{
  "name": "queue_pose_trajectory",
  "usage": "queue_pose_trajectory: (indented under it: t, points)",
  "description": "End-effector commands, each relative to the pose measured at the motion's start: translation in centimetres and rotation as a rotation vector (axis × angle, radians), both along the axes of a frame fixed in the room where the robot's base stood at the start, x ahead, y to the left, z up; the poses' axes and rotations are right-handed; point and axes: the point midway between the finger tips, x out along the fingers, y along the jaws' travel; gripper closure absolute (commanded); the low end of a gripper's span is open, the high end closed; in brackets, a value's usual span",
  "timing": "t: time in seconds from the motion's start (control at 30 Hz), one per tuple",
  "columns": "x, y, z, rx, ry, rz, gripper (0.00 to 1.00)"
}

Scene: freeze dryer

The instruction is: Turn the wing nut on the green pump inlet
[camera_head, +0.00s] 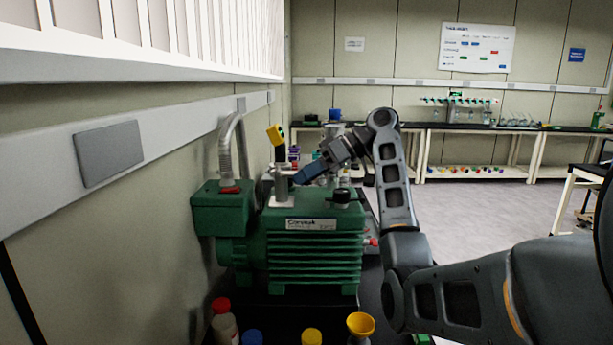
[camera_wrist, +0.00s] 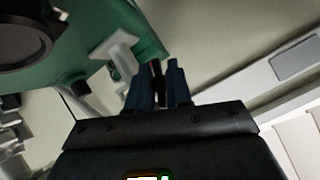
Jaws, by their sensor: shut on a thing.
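The green pump (camera_head: 312,245) stands on a dark surface at the left, below the wall rail. The pale inlet fitting also shows there (camera_wrist: 118,55), just left of the fingers.
A grey hose (camera_head: 226,145) rises from the pump's left box beside the wall. A black knob (camera_head: 342,195) sits on the pump's right top. A red-capped bottle (camera_head: 222,318), a blue cap and yellow-topped items (camera_head: 360,325) stand in front. Open floor lies right, before benches.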

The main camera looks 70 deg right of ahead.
Motion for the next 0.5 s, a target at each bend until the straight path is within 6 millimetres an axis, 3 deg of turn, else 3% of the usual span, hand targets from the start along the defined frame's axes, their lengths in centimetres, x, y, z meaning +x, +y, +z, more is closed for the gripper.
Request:
queue_pose_trajectory:
  t: [0.5]
  points:
    - [0.00, 0.00, -0.23, 0.481, 0.112, 0.000, 1.00]
